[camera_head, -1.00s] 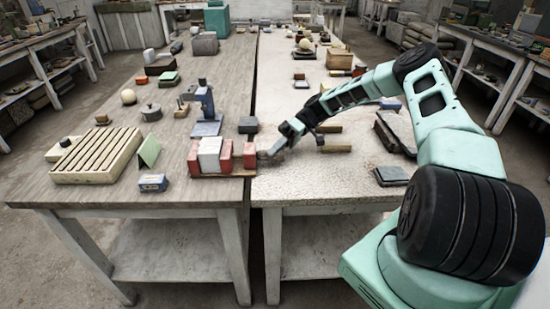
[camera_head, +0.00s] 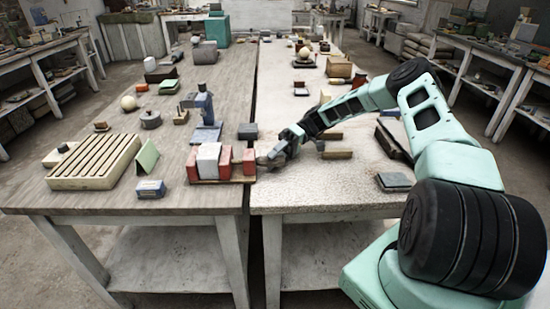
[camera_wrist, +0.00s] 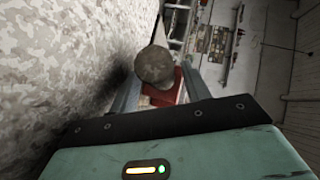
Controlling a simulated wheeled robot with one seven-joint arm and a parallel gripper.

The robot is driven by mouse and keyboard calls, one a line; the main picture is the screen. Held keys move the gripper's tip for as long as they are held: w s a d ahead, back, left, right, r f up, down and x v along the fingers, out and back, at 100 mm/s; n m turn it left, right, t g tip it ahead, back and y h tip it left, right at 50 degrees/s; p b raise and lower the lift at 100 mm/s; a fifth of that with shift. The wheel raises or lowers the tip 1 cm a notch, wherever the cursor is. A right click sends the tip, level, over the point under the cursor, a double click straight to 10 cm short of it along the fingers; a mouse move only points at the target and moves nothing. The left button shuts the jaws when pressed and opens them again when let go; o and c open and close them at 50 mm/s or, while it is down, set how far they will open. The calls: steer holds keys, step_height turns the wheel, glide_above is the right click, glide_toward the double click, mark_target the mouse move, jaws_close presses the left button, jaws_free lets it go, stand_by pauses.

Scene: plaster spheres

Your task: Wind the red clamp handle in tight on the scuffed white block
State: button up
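The red clamp (camera_head: 226,163) stands on the left table's near right edge, its red jaws on a thin wooden base. The white block (camera_head: 208,157) sits upright between the jaws; I cannot tell if both touch it. My gripper (camera_head: 267,158) is at the clamp's right end, beyond the last red post (camera_head: 249,161). In the wrist view, the round grey-brown end of the handle (camera_wrist: 154,66) lies between my two fingers, with red clamp body (camera_wrist: 166,92) behind it. The fingers look apart, with a gap on the right side. In the head view my gripper hides the handle.
Wooden blocks (camera_head: 336,154) lie on the right table.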

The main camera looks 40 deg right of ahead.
stand_by(0.3)
steer(key=b+v, duration=0.4)
steer(key=v, duration=1.2)
steer(key=shift+w+f+b, duration=0.15)
steer(key=shift+b, duration=0.15)
steer(key=shift+d+r, duration=0.3)
steer(key=shift+d, duration=0.35)
